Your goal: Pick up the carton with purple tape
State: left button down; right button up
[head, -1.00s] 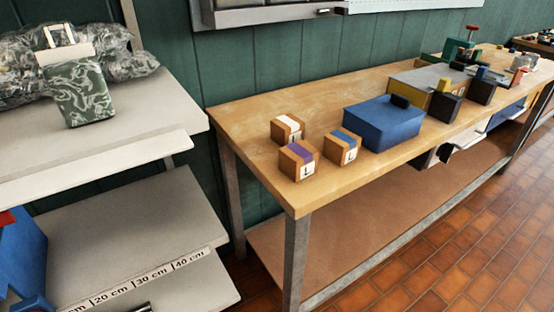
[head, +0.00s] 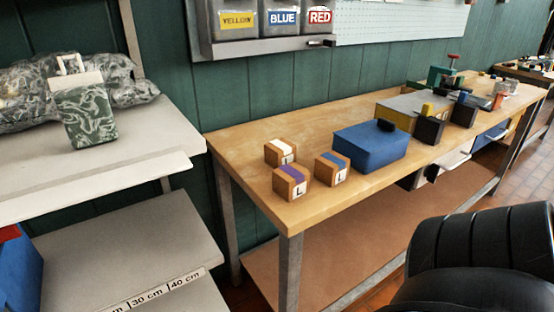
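The carton with purple tape (head: 291,182) is a small brown box with an "L" label, standing near the left front corner of the wooden workbench (head: 250,140). A carton with white tape (head: 280,152) stands just behind it, and a carton with blue tape (head: 332,169) stands to its right. The three sit close together. Neither of my grippers shows.
A blue box (head: 371,146) stands right of the cartons, with more boxes and tools farther along the bench. A grey shelf (head: 90,172) with a marbled green bag (head: 83,117) is at the left. Labelled bins (head: 283,22) hang on the wall. The bench's left front corner is clear.

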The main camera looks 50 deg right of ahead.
aim_at(291, 181)
jog(key=u, duration=0.25)
jog(key=k, duration=0.4)
jog(key=z, duration=1)
